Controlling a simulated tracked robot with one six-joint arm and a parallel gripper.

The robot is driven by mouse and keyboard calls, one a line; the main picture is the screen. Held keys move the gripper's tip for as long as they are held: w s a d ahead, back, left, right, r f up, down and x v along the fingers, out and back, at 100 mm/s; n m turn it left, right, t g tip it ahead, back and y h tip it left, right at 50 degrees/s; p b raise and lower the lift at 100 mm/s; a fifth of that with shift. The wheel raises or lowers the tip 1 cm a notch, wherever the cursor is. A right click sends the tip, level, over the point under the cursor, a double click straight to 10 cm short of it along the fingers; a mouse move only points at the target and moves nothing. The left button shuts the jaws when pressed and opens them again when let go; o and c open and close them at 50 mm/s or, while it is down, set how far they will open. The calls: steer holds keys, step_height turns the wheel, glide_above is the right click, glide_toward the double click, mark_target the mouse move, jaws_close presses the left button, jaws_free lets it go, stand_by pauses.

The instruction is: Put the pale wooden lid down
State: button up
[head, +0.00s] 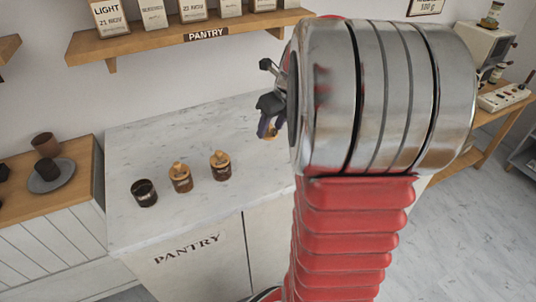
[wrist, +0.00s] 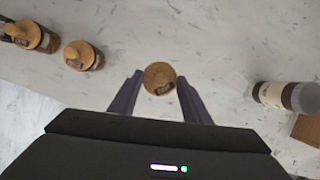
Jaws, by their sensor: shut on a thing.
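My gripper (wrist: 159,88) is shut on a round pale wooden lid (wrist: 159,76), which sits between its fingertips in the wrist view. A small dark patch shows at the lid's near edge; I cannot tell what it is. In the head view my gripper (head: 268,122) hangs over the right part of the marble counter (head: 130,140), with a bit of the lid (head: 270,134) below it. The gap to the counter is unclear. An open dark jar (head: 145,193) stands on the counter. Two jars with knobbed wooden lids (head: 180,178) (head: 220,166) stand right of it.
A pantry shelf (head: 190,38) hangs above the counter. Bare marble lies around the held lid. My arm hides the counter's right end.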

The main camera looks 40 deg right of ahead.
steer(key=shift+s+d, duration=0.2)
steer(key=shift+d, duration=0.05)
steer(key=shift+s+f, duration=0.1)
steer(key=shift+f, duration=0.45)
glide_above(271, 157)
steer(key=s, duration=0.1)
steer(key=shift+s+f, duration=0.2)
steer(key=shift+f, duration=2.35)
steer(key=shift+f, duration=1.9)
steer(key=o, duration=1)
